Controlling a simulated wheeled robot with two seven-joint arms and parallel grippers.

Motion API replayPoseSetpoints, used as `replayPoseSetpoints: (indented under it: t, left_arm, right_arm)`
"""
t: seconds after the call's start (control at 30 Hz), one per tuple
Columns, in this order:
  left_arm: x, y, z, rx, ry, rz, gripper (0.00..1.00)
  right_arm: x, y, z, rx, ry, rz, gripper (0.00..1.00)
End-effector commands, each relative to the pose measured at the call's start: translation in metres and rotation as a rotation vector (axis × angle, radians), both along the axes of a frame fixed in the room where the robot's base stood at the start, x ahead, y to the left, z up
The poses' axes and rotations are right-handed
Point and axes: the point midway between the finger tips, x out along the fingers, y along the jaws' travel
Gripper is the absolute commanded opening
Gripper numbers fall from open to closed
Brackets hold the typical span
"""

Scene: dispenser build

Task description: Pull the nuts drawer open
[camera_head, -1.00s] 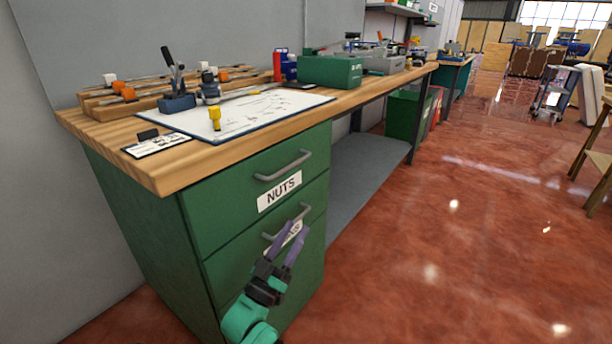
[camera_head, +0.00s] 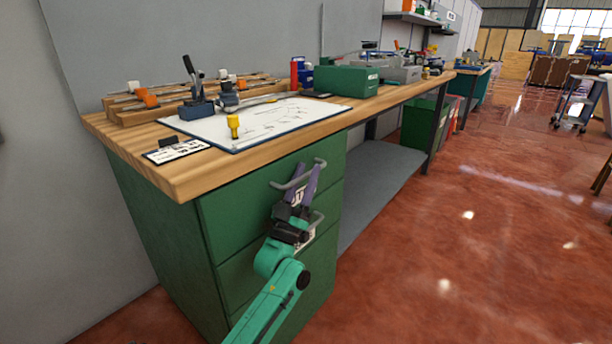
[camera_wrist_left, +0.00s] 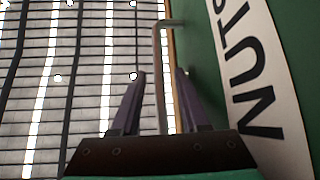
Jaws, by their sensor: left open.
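The nuts drawer (camera_head: 232,217) is the top green drawer of the cabinet under the bench, and its front looks flush. Its grey bar handle (camera_head: 284,185) is partly hidden by my left gripper (camera_head: 305,174). In the left wrist view the handle (camera_wrist_left: 158,50) runs between the two purple fingers of the open left gripper (camera_wrist_left: 160,76), which are not closed on it. The white NUTS label (camera_wrist_left: 258,85) is beside the right finger there; in the head view the gripper mostly covers it. My right gripper is not in view.
A lower drawer handle (camera_head: 317,218) sits just below, beside my gripper. The wooden benchtop (camera_head: 180,185) overhangs above, with a whiteboard-like sheet (camera_head: 270,120) and a yellow-topped part (camera_head: 233,127) on it. A grey lower shelf (camera_head: 380,185) is to the right. The red floor in front is clear.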

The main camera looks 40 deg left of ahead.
Motion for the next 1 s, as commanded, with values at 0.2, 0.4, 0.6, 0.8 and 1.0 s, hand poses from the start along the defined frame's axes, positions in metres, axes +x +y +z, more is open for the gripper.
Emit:
replayPoseSetpoints:
  t: [0.2,0.4,0.6,0.8,1.0]
  left_arm:
    - [0.0001,-0.0001,-0.0001,0.0,0.0,0.0,0.37]
    - [-0.0001,-0.0001,-0.0002,0.0,0.0,0.0,0.0]
    - [-0.0002,-0.0002,-0.0003,0.0,0.0,0.0,0.0]
    - [-0.0003,-0.0002,-0.0005,0.0,0.0,0.0,0.0]
    - [-0.0003,-0.0002,-0.0007,0.0,0.0,0.0,0.0]
  right_arm:
    - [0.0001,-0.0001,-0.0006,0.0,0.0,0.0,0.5]
    - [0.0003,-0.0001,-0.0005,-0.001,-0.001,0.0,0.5]
    - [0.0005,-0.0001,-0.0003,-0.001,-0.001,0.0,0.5]
    - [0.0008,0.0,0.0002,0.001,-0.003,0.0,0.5]
    - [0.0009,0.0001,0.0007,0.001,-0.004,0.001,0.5]
